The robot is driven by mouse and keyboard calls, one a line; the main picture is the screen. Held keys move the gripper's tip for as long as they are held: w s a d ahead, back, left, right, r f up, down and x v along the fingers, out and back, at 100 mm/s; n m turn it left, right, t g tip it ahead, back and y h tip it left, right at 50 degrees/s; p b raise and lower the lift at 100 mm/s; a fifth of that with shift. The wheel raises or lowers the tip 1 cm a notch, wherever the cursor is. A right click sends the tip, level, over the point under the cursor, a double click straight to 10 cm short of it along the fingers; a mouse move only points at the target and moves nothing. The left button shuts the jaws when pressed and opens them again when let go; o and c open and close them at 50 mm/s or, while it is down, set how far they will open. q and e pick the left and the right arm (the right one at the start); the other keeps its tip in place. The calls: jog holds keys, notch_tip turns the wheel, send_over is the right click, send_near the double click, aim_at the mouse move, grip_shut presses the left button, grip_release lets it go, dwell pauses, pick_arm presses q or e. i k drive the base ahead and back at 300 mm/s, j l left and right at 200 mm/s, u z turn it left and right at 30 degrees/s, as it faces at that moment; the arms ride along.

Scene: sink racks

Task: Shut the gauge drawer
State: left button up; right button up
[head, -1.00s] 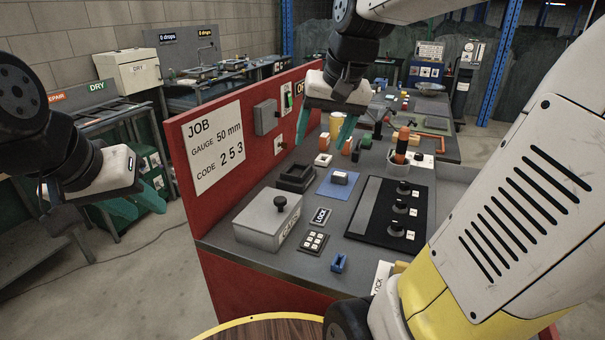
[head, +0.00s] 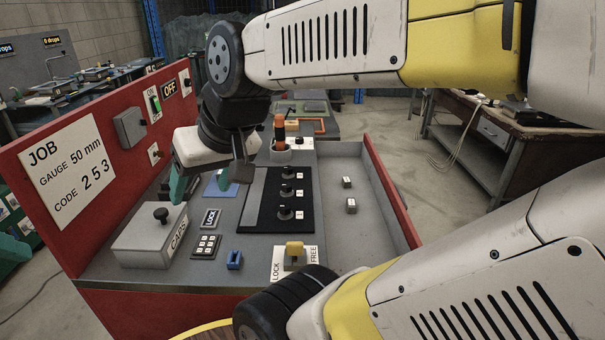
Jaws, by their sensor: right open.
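My right gripper (head: 207,186) is open and empty over the left of the bench, behind the grey box (head: 148,240) with a black knob and a CAPS label. It partly hides the blue mat (head: 221,188). A black panel (head: 254,200) to its right holds several black-knobbed pieces (head: 285,212) with white tags. I cannot make out which part is the gauge drawer, or how far out it is. My left gripper is not in view.
The red JOB panel (head: 70,170) bounds the left. My right arm crosses above and at lower right. The grey surface (head: 345,230) at right is mostly clear.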

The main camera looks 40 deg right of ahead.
aim_at(381, 231)
jog(key=k+l+z, duration=0.1)
jog(key=l, duration=0.3)
jog(key=k+l+z, duration=0.15)
jog(key=l, duration=0.3)
jog(key=k+l+z, duration=0.1)
jog(key=k+l, duration=0.15)
jog(key=l, duration=0.2)
jog(key=k+l+z, duration=0.1)
jog(key=l, duration=0.35)
jog(key=k+l+z, duration=0.15)
jog(key=l, duration=0.35)
jog(key=l+z, duration=0.1)
jog(key=l, duration=0.35)
